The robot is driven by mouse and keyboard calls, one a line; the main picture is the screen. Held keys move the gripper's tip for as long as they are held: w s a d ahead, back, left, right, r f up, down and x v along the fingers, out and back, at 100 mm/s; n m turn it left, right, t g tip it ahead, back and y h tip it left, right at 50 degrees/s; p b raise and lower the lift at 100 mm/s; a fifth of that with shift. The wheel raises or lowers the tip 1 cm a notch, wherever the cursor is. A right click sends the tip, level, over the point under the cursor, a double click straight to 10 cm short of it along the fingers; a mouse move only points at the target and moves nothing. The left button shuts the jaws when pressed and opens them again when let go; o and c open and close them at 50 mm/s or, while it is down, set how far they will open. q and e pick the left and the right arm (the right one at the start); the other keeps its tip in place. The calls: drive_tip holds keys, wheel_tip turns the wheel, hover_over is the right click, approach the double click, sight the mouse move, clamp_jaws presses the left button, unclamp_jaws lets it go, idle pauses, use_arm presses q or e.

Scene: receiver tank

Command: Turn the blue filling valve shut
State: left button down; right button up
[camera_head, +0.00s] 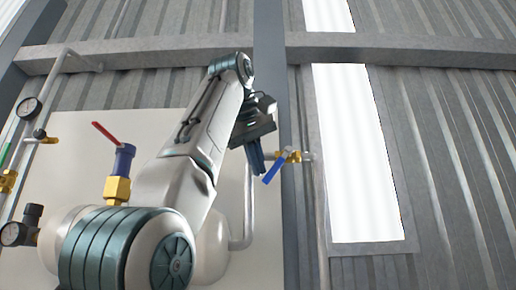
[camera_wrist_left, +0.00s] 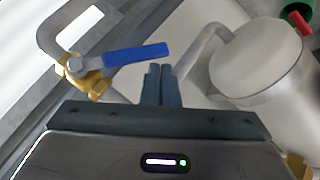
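The blue filling valve's lever (camera_head: 274,167) sits on a brass valve body (camera_head: 287,157) at the right of the tank in the head view, slanting down to the left. In the left wrist view the blue lever (camera_wrist_left: 137,55) points right from its brass body (camera_wrist_left: 92,80). My left gripper (camera_head: 257,162) is just left of the lever in the head view. In the left wrist view its fingers (camera_wrist_left: 161,72) are together with nothing visible between them, close below the lever's free end. I cannot tell whether they touch it. My right gripper is not in view.
The white tank (camera_head: 212,240) is partly behind my left arm. A red-handled valve (camera_head: 104,133) with a blue and brass body stands left. Pressure gauges (camera_head: 29,108) and pipes line the left side. A vertical pipe (camera_head: 248,205) runs near the gripper. Corrugated wall lies behind.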

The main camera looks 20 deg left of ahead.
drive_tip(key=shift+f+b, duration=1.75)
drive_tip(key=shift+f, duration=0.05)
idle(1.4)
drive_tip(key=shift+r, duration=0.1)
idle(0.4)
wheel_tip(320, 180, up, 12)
drive_tip(key=p, duration=1.2)
idle(0.5)
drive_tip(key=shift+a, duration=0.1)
idle(0.5)
